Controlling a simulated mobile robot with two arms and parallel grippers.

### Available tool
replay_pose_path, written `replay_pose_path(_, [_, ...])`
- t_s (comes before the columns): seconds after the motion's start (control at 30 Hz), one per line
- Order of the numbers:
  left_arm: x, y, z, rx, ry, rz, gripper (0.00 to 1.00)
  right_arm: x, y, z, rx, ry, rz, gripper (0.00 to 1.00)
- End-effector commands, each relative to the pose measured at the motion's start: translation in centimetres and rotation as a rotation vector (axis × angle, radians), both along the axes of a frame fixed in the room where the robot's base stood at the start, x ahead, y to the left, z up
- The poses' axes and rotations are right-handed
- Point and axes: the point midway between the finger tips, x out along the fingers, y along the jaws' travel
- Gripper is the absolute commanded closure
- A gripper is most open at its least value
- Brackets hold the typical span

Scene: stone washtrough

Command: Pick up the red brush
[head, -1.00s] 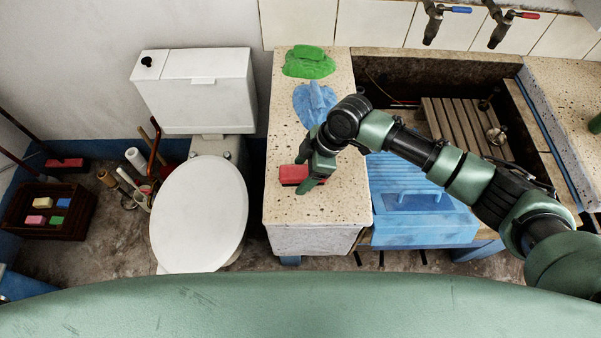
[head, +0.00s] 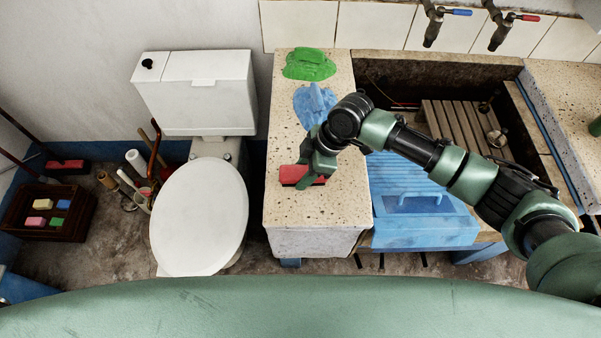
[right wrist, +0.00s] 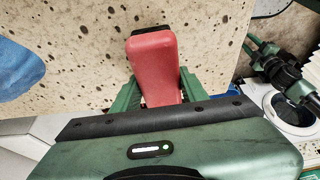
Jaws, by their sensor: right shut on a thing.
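The red brush (head: 290,174) is a small block with a red top and a dark underside, near the front of the speckled stone ledge. It also shows in the right wrist view (right wrist: 154,62), lengthwise between the fingers. My right gripper (head: 304,173) reaches down over it from the right and is shut on it, one finger on each side. In the right wrist view my gripper (right wrist: 157,88) hides the brush's near end. I cannot tell whether the brush touches the stone. My left gripper does not show.
A blue cloth (head: 313,103) and a green cloth (head: 308,64) lie behind on the speckled ledge (head: 290,215). A blue washboard (head: 425,230) and the trough are to the right. A white toilet (head: 200,215) stands left. The ledge's front is clear.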

Motion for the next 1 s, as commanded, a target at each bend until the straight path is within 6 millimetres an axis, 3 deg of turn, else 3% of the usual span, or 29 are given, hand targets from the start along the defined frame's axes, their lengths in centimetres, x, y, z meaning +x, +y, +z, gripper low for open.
replay_pose_path(0.17, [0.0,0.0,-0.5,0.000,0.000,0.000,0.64,0.2,0.1,3.3,0.003,-0.007,0.002,1.00])
replay_pose_path(0.6, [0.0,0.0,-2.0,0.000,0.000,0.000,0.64,0.1,0.1,15.5,0.001,-0.006,0.002,1.00])
replay_pose_path(0.8, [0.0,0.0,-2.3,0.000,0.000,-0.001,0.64,0.1,0.1,18.5,0.000,-0.004,0.002,1.00])
replay_pose_path(1.0, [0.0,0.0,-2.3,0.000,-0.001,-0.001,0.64,0.0,0.0,19.5,0.001,-0.001,0.001,1.00])
